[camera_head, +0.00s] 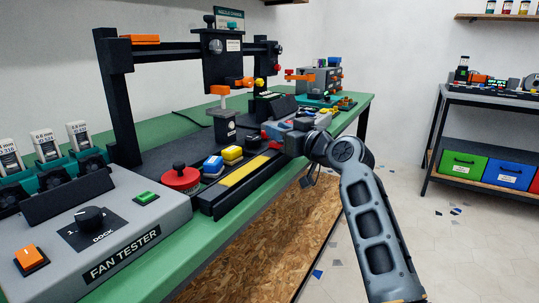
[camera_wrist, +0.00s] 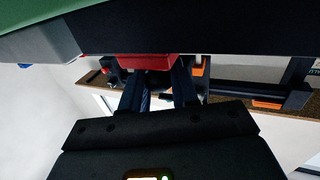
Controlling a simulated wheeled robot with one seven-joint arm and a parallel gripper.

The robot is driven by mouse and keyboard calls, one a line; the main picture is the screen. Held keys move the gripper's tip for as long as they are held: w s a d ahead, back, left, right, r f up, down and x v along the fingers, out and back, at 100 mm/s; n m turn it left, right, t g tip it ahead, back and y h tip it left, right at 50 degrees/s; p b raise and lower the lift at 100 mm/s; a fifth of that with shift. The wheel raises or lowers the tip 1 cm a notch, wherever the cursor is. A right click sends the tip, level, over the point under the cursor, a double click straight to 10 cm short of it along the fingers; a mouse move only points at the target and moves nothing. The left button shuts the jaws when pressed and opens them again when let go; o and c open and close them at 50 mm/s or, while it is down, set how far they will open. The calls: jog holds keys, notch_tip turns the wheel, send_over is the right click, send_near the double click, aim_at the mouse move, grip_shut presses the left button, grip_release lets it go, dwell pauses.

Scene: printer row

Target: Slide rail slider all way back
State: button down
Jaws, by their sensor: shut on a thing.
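The rail slider is a red block in the wrist view (camera_wrist: 148,61), at the tips of my gripper's two dark fingers (camera_wrist: 158,82). My gripper (camera_head: 282,143) is shut on it. In the head view a red part of the slider (camera_head: 269,137) shows just left of the gripper, and the gripper and wrist hide the rest. The dark rail with a yellow strip (camera_head: 243,174) runs along the bench's front edge. The gripper is at the far end of the visible yellow strip.
A grey fan tester (camera_head: 95,235) stands at the near left. A red round button (camera_head: 180,178), a blue button (camera_head: 213,165) and a yellow button (camera_head: 233,154) sit beside the rail. A dark gantry (camera_head: 118,105) rises behind. Floor right of the bench is mostly clear, with small scraps.

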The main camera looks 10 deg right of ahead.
jog(key=shift+w+d+r+b, duration=0.2)
jog(key=shift+w+d+b, duration=0.15)
jog(key=shift+w+d, duration=0.15)
jog(key=shift+w+d+r, duration=0.15)
jog(key=shift+w+r, duration=0.05)
jog(key=c, duration=1)
grip_release()
jog(key=shift+w, duration=0.1)
jog(key=shift+o, duration=0.2)
jog(key=shift+f, duration=0.1)
jog(key=shift+f, duration=0.1)
jog(key=shift+s+d, duration=0.1)
jog(key=shift+s, duration=0.1)
jog(key=v, duration=0.7)
jog(key=shift+s+p, duration=0.2)
jog(key=shift+p, duration=0.15)
jog(key=shift+d, duration=0.1)
